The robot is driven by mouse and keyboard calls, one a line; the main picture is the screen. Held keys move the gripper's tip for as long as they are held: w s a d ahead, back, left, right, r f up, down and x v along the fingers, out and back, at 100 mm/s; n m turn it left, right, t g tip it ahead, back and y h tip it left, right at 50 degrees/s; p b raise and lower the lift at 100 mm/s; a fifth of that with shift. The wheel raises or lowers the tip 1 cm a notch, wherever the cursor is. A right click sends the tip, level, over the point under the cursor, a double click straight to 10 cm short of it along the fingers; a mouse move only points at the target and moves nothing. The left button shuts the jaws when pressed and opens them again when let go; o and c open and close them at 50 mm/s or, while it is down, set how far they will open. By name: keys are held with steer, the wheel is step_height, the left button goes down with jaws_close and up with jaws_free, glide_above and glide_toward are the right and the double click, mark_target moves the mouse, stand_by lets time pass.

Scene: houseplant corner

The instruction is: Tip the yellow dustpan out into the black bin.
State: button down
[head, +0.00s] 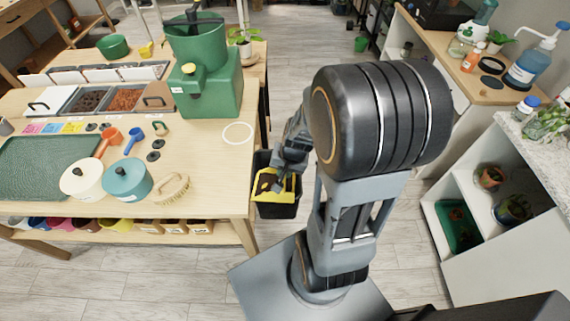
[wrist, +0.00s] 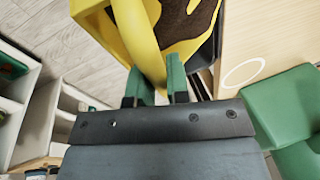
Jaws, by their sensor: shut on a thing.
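The yellow dustpan (head: 279,189) is held by my gripper (head: 285,172) over the black bin (head: 277,209) in the head view. In the wrist view the green fingertips of my gripper (wrist: 160,86) are shut on the yellow handle of the dustpan (wrist: 143,40). Dark brown soil (wrist: 188,22) lies in the pan. The black bin stands on the floor beside the table's right end; the dustpan hides much of its opening. A dark edge, likely the bin, shows behind the pan in the wrist view. I cannot tell exactly how far the pan is tilted.
The wooden table (head: 215,160) at left holds a green machine (head: 208,85), lidded pots, a brush (head: 172,190) and trays. A white shelf unit (head: 487,215) with plants stands at right. Grey floor (head: 125,266) is open in front of the table.

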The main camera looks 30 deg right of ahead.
steer(key=shift+w+d+f+g+y+p, duration=0.1)
steer(key=shift+w+d+g+y+p, duration=0.15)
steer(key=shift+w+g+y+p, duration=0.25)
steer(key=w+g+y+p, duration=0.1)
steer(key=p, duration=0.1)
steer(key=w+d+g+y+p, duration=0.1)
steer(key=g, duration=0.1)
steer(key=shift+d+m+p, duration=0.25)
steer(key=shift+m+p, duration=0.05)
steer(key=shift+p, duration=0.1)
steer(key=shift+w+d+f+g+y+p, duration=0.2)
steer(key=shift+w+d+g+y+p, duration=0.25)
steer(key=shift+g, duration=0.45)
steer(key=shift+w+d+f+g+y, duration=0.35)
steer(key=shift+w+f+g+y, duration=0.15)
steer(key=shift+w+g+y, duration=0.35)
steer(key=shift+w+d+f+m+g+y+b, duration=0.2)
steer(key=shift+w+d+f+g+y+b, duration=0.15)
steer(key=shift+g+y+b, duration=0.35)
steer(key=shift+w+d+f+m+g+y+b, duration=0.25)
steer(key=shift+w+f+g+y+b, duration=0.2)
steer(key=shift+g+b, duration=0.3)
steer(key=shift+w+d+f+m+g+y+b, duration=0.15)
steer(key=shift+w+d+f+g+y+b, duration=0.15)
steer(key=shift+g+y+b, duration=0.45)
steer(key=shift+w, duration=0.1)
steer(key=shift+d+r, duration=0.1)
steer(key=shift+d, duration=0.05)
